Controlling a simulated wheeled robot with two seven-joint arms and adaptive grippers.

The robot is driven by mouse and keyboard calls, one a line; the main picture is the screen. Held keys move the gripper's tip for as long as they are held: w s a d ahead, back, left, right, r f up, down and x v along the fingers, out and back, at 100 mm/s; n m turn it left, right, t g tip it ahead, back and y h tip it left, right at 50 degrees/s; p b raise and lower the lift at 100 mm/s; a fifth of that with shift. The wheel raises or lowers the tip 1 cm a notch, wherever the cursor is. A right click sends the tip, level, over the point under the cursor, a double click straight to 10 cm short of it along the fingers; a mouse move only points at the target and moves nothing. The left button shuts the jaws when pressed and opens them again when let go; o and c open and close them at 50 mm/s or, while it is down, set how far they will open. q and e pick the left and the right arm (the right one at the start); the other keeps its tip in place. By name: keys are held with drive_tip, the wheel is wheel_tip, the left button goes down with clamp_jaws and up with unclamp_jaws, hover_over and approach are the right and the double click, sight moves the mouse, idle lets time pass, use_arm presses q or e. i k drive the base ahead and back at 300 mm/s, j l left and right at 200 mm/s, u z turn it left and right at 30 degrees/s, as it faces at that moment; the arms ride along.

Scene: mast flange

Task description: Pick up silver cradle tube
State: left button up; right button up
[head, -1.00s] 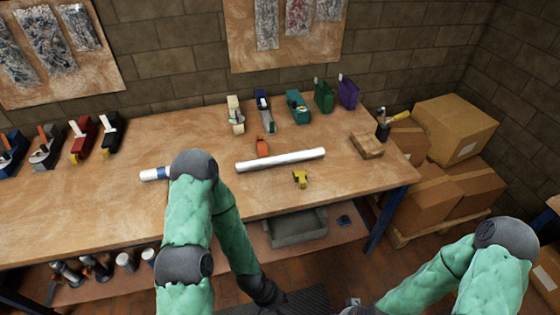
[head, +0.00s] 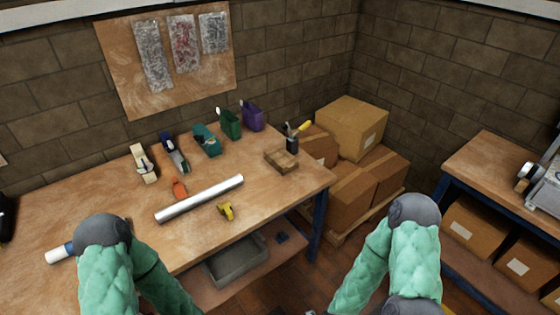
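A long silver tube (head: 199,199) lies on the wooden workbench (head: 60,205), slanting up to the right; it looks like the silver cradle tube. An orange piece (head: 179,189) is close behind it and a yellow piece (head: 226,210) is in front of it. A shorter white tube with a blue band (head: 60,253) lies to the left, partly hidden by my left arm. My green-sleeved arms are in view at the lower left and lower right. I do not see either gripper clearly; both are below or outside the picture.
Tape dispensers and holders, including a green one (head: 229,123) and a purple one (head: 252,115), line the back of the bench. A wooden block (head: 281,160) is at the right end. Cardboard boxes (head: 351,127) are stacked beyond it. A second bench (head: 493,170) stands at right. A grey bin (head: 237,260) is below.

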sight(172, 211)
drive_tip(key=i+l, duration=0.25)
drive_tip(key=i, duration=0.25)
drive_tip(key=i+u, duration=0.1)
drive_tip(key=u, duration=0.3)
drive_tip(key=i+l+u, duration=0.1)
drive_tip(key=u, duration=0.3)
drive_tip(key=i+l+u, duration=0.1)
drive_tip(key=l+u, duration=0.15)
drive_tip(key=u, duration=0.15)
